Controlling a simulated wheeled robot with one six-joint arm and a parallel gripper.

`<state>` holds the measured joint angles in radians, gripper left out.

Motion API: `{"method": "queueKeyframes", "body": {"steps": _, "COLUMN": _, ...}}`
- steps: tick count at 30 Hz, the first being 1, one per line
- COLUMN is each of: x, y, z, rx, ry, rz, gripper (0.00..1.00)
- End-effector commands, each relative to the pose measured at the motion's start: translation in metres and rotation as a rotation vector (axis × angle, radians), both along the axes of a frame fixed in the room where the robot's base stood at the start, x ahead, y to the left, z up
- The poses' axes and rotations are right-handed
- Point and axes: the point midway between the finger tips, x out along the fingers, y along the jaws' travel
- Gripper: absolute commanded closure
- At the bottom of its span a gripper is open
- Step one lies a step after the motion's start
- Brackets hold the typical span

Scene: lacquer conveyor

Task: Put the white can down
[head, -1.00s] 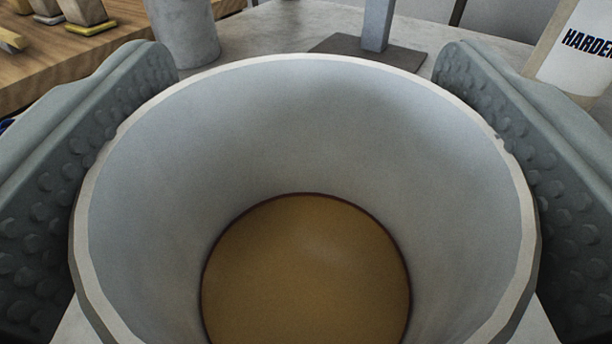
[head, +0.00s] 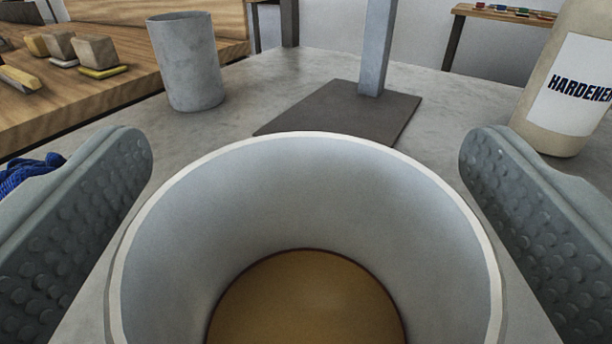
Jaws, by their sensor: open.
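The white can (head: 310,185) stands in the bottom middle of the head view, seen from above into its open mouth. Brown-yellow liquid (head: 306,305) covers its bottom. It looks upright on the grey table, though its base is hidden. My gripper (head: 308,215) is open, with one studded grey finger on each side of the can. There is a gap between the can's rim and each finger, so the fingers appear clear of it.
A grey cup (head: 187,65) stands behind left. A dark plate with a grey post (head: 375,50) is behind the can. A hardener bottle (head: 565,90) stands at right. Grey tabletop (head: 270,82) between cup and plate is bare.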

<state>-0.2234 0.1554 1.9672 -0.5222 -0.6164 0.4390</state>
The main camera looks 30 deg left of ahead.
Motion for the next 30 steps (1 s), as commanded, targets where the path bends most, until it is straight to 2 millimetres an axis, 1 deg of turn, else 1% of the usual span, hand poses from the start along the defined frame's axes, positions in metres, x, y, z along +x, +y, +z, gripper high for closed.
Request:
{"method": "queueKeyframes", "body": {"steps": 12, "x": -0.062, "y": -0.036, "z": 0.001, "rx": 0.000, "ry": -0.001, "rz": -0.001, "gripper": 0.06}}
{"method": "queueKeyframes", "body": {"steps": 18, "x": -0.086, "y": -0.049, "z": 0.002, "rx": 0.001, "ry": -0.002, "rz": -0.001, "gripper": 0.06}}
{"method": "queueKeyframes", "body": {"steps": 24, "x": -0.098, "y": -0.056, "z": 0.001, "rx": 0.000, "ry": -0.001, "rz": 0.000, "gripper": 0.06}}
{"method": "queueKeyframes", "body": {"steps": 30, "x": -0.100, "y": -0.056, "z": 0.001, "rx": 0.000, "ry": -0.001, "rz": 0.000, "gripper": 0.06}}
